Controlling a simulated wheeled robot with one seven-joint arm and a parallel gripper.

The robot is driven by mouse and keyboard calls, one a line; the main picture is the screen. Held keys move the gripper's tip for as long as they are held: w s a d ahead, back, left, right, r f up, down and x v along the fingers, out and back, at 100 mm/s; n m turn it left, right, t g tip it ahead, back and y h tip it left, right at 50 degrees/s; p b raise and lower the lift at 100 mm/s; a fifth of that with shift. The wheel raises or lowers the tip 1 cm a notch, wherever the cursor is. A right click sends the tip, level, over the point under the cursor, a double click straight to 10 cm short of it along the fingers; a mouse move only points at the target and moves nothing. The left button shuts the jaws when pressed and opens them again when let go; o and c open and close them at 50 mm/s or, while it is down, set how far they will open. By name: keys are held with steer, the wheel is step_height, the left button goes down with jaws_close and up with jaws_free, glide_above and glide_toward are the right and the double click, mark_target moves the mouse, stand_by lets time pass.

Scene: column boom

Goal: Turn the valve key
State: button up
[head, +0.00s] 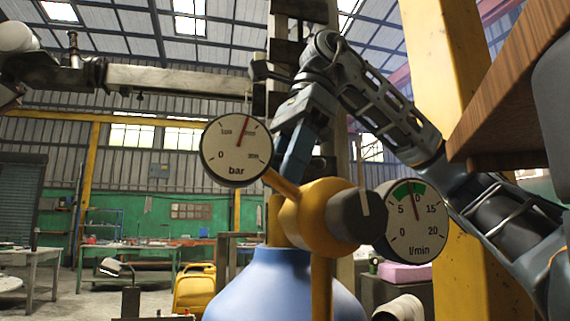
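A blue gas cylinder (262,284) stands upright at the bottom centre with a yellow regulator body (312,212) in front of its top. A round bar gauge (236,150) is at upper left, its needle pointing up and slightly right. A l/min gauge (411,222) at right has its needle near 10, in the green band. A dark knob (358,215) with a white line sits between. My gripper (292,172) points down behind the regulator, above the cylinder's top. Its fingertips and any valve key there are hidden, so I cannot tell whether it grips anything.
A brown wooden board (515,85) juts in at upper right, close to my arm. A yellow pillar (450,60) rises behind my arm. A metal beam (180,80) crosses at left. Workbenches (125,248) and a yellow container (195,288) stand in the background at left.

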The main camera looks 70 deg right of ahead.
steer(key=shift+r, duration=0.1)
steer(key=p+v, duration=0.5)
steer(key=v, duration=0.1)
steer(key=shift+d+r, duration=0.1)
steer(key=shift+r, duration=0.3)
steer(key=shift+s+d+r+p, duration=0.2)
steer(key=shift+r+p, duration=0.2)
steer(key=shift+p, duration=0.1)
